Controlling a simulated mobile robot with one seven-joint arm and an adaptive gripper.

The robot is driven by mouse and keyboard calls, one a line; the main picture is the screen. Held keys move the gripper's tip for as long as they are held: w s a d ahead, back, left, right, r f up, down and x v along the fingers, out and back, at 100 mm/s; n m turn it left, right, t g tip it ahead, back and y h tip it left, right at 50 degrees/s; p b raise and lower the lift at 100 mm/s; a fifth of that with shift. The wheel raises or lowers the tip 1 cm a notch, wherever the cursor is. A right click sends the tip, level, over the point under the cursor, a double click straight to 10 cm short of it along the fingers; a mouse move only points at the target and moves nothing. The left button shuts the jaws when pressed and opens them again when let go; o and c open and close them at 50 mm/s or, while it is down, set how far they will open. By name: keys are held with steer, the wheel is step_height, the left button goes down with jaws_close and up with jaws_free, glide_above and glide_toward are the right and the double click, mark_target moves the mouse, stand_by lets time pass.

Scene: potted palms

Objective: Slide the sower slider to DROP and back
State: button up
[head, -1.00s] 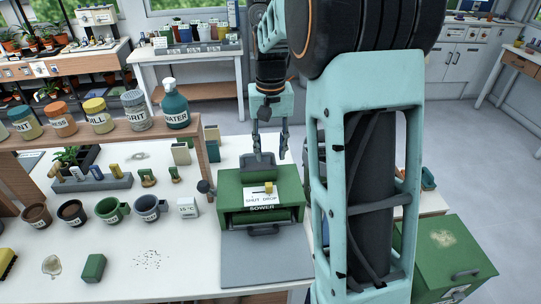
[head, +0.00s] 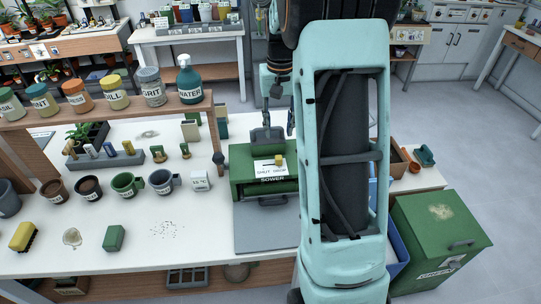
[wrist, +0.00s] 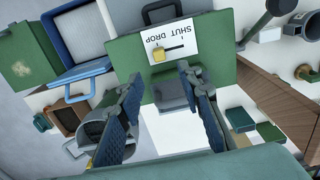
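The sower (head: 248,185) is a green box on the white table, with a white SHUT/DROP label (head: 262,168) on top. Its yellow slider knob (head: 279,160) stands at the DROP end of the slot. In the wrist view the label looks upside down, and the knob (wrist: 158,57) is at the slot's left end. My gripper (wrist: 161,77) is open and empty, its two fingers spread below the knob in that view, apart from it. In the head view the gripper (head: 279,121) is by the sower's far side, partly hidden behind my arm.
A grey tray (head: 265,232) lies before the sower. Left are a small white block (head: 200,181), several labelled mugs and a shelf of jars (head: 120,97). A blue bin (head: 398,240) and a green lidded box (head: 440,230) stand right. A dark knobbed lever (wrist: 283,8) is close beside the sower.

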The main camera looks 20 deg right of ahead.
mark_target(279, 157)
step_height(279, 157, down, 10)
steer(key=shift+d+f+p, duration=0.1)
steer(key=shift+f+p, duration=0.15)
steer(key=shift+p, duration=0.2)
jaws_close()
